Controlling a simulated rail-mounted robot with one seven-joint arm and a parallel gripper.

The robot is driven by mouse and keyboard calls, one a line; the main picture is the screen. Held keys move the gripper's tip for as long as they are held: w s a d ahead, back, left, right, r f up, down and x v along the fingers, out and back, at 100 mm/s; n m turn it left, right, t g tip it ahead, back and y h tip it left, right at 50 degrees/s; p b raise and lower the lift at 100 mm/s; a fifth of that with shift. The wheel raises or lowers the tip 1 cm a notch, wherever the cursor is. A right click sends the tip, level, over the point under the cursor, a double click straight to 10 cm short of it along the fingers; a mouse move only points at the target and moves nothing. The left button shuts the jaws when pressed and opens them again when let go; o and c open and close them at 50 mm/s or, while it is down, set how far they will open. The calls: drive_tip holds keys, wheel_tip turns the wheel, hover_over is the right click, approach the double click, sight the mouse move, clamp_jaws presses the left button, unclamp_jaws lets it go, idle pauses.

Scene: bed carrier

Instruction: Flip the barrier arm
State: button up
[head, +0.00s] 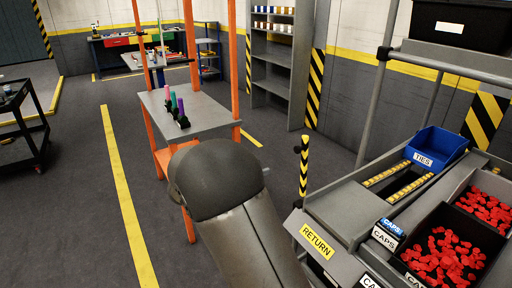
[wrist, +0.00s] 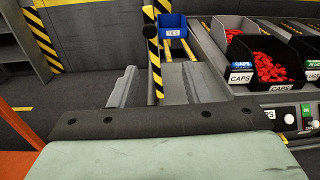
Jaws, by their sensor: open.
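The barrier arm (head: 303,165) is a thin yellow-and-black striped bar. It stands upright at the left end of the grey bed with the RETURN label (head: 317,242), with a dark round knob at its side. In the wrist view the barrier arm (wrist: 154,66) also looks upright. My gripper (wrist: 160,72) is open, with one grey finger on each side of the bar in the picture. I cannot tell how near the fingers are to the bar, and no contact shows. In the head view my gripper is hidden behind my own arm.
A blue TIES bin (head: 437,147) sits at the far end of the bed. Black bins of red caps (head: 446,251) stand to the right. A grey shelf (head: 276,70) and an orange-framed table (head: 190,116) are behind.

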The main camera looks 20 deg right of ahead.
sight(296, 150)
drive_tip(key=shift+n+t, duration=0.4)
drive_tip(key=shift+t, duration=0.1)
drive_tip(key=p+x, duration=0.1)
drive_tip(key=x, duration=0.4)
drive_tip(key=p+x, duration=0.1)
drive_tip(key=x, duration=0.5)
drive_tip(key=w+p+x, duration=0.1)
drive_tip(key=x, duration=0.4)
drive_tip(key=shift+r, duration=0.35)
clamp_jaws()
